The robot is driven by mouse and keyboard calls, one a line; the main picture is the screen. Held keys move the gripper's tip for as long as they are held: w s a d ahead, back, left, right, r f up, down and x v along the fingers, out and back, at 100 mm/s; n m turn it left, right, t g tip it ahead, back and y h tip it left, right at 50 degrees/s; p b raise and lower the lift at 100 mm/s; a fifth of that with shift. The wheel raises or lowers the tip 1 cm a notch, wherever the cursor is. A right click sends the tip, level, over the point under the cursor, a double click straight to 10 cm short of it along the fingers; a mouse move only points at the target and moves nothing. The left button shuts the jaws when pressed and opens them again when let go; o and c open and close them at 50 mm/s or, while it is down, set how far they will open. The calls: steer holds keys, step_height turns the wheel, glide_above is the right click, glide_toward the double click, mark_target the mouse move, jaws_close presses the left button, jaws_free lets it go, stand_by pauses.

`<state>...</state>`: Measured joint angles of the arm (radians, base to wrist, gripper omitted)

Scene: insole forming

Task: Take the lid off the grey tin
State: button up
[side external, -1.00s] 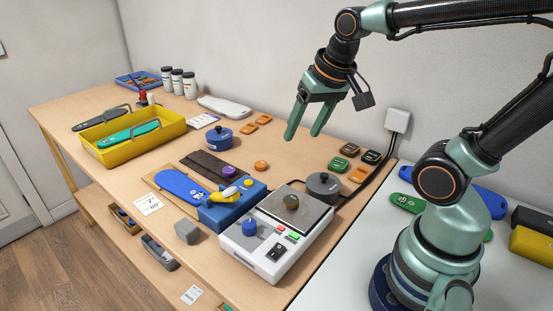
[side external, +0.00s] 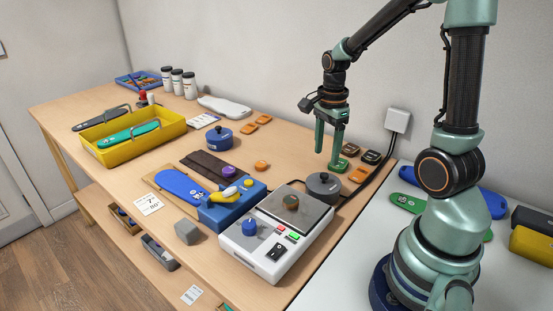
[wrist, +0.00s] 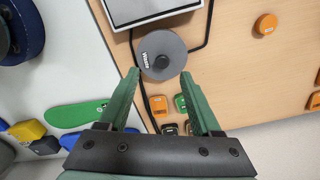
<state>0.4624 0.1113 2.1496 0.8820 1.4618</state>
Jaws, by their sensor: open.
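The grey tin (side external: 323,187) stands on the bench just behind the white hot-plate unit, with its round lid on and a dark knob on top. In the wrist view the grey tin (wrist: 160,54) shows from above, with a white label on its lid, just beyond the fingertips. My gripper (side external: 328,155) points down above the bench, behind and above the tin, and is empty. In the wrist view my gripper (wrist: 160,73) has its two green fingers spread apart, with the tin ahead of the gap between them. The fingers appear clear of the lid.
The white hot-plate unit (side external: 278,254) stands close in front of the tin. Green, orange and dark small blocks (side external: 359,174) lie close behind it. A black cable (side external: 385,165) runs past the tin. A blue lidded tin (side external: 219,138) stands farther left. Bench space between the two tins is mostly clear.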

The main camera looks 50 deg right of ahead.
mark_target(324, 174)
steer(key=shift+w+d+f, duration=0.1)
steer(key=shift+d+f, duration=0.1)
steer(key=shift+f, duration=1.6)
steer(key=shift+d+f, duration=0.15)
steer(key=shift+f, duration=1.65)
jaws_close()
